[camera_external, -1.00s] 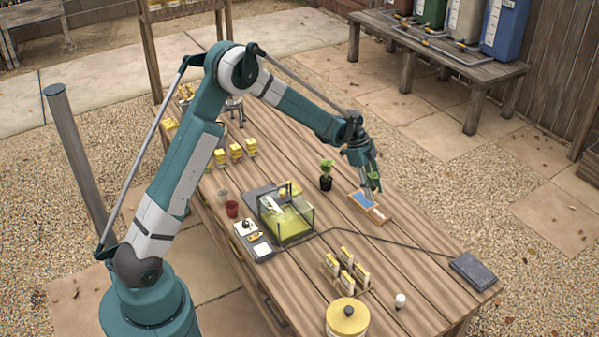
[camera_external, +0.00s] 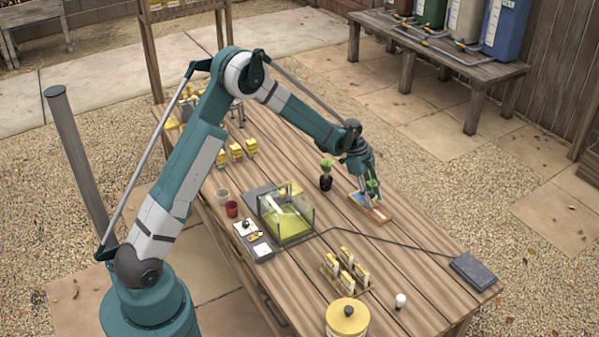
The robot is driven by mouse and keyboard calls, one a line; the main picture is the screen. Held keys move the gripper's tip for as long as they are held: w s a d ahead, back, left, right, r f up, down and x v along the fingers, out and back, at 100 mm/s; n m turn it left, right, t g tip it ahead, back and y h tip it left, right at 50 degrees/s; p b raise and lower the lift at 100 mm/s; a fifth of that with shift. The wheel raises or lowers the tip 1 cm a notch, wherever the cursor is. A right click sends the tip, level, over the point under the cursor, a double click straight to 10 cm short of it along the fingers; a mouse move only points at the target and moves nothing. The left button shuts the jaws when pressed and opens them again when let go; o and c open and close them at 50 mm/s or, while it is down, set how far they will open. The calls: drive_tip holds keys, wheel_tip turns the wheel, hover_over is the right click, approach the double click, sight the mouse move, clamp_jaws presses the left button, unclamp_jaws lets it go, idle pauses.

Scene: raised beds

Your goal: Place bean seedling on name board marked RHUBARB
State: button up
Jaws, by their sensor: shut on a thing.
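My gripper (camera_external: 370,193) is shut on a small green-leaved seedling (camera_external: 373,186), mostly hidden by the fingers. It holds the seedling over or on a low wooden piece with a blue patch (camera_external: 380,214); I cannot tell whether they touch. A second leafy plant in a dark pot (camera_external: 326,183) stands upright on the table just left of the gripper. No lettering is legible, so I cannot tell which board is marked RHUBARB or confirm which plant is the bean.
A glass-sided box with yellow contents (camera_external: 286,217), a red pot (camera_external: 232,209) and a yellow-lidded jar (camera_external: 347,318) stand on the wooden table. A cable crosses to a dark flat box (camera_external: 475,271).

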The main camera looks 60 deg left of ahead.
drive_tip(key=o, duration=0.9)
drive_tip(key=shift+f, duration=0.1)
drive_tip(key=shift+r, duration=0.2)
drive_tip(key=p+v, duration=0.1)
drive_tip(key=v, duration=1.1)
drive_tip(key=shift+a, duration=0.1)
